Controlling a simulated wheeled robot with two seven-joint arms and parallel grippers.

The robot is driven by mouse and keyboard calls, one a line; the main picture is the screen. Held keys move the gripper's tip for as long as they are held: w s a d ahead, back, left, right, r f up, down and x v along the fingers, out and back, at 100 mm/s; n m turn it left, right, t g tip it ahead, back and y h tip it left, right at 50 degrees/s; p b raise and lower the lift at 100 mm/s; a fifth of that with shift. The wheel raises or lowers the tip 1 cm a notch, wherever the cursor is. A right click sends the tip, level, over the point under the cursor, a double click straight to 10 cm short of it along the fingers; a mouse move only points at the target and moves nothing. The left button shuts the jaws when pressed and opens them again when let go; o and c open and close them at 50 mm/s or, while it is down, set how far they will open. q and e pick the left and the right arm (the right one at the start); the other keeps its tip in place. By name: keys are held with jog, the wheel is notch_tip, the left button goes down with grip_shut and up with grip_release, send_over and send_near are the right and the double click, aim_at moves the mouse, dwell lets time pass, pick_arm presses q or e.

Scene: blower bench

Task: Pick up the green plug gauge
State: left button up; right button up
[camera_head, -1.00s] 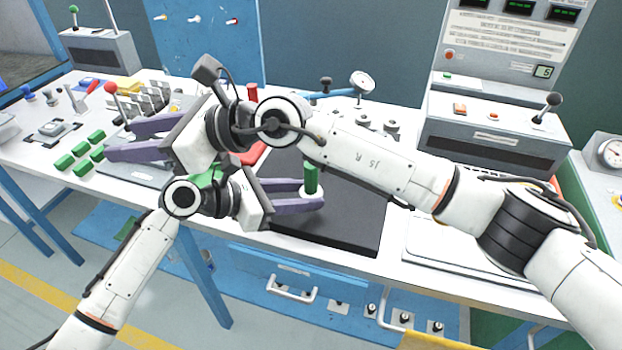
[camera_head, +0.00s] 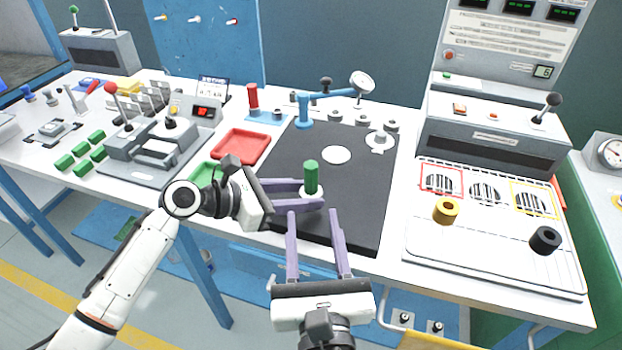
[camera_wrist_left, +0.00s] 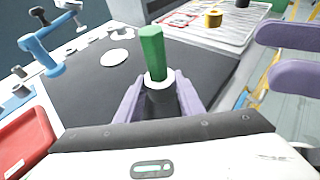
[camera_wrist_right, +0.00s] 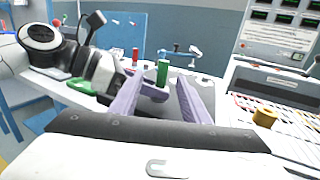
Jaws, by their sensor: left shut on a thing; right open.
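The green plug gauge (camera_head: 311,177) stands upright, with a green handle, a white collar and a dark lower part. My left gripper (camera_head: 308,195) is shut on it over the front part of the black mat (camera_head: 355,185). In the left wrist view the gauge (camera_wrist_left: 152,52) is between the purple fingers, just below the white collar. I cannot tell whether its lower end touches the mat. My right gripper (camera_head: 313,214) is open and empty, just in front of the gauge, with its fingers pointing toward it. The right wrist view shows the gauge (camera_wrist_right: 163,73) beyond the open fingers.
A red tray (camera_head: 241,147) and a green tray (camera_head: 203,173) lie left of the mat. A blue dial-gauge stand (camera_head: 304,112) and several grey rings are at the back. A yellow ring (camera_head: 446,210) and a black ring (camera_head: 545,240) are at right. The mat's middle is clear.

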send_near(312, 177)
jog(key=w, duration=0.3)
jog(key=shift+w+a+r, duration=0.1)
jog(key=shift+w+a, duration=0.05)
jog(key=shift+w, duration=0.8)
jog(key=shift+w+a+r, duration=0.1)
jog(key=shift+w+a, duration=0.05)
jog(key=shift+w, duration=0.8)
jog(key=shift+w+a, duration=0.15)
jog(key=shift+w, duration=0.8)
jog(key=shift+c, duration=0.2)
grip_shut()
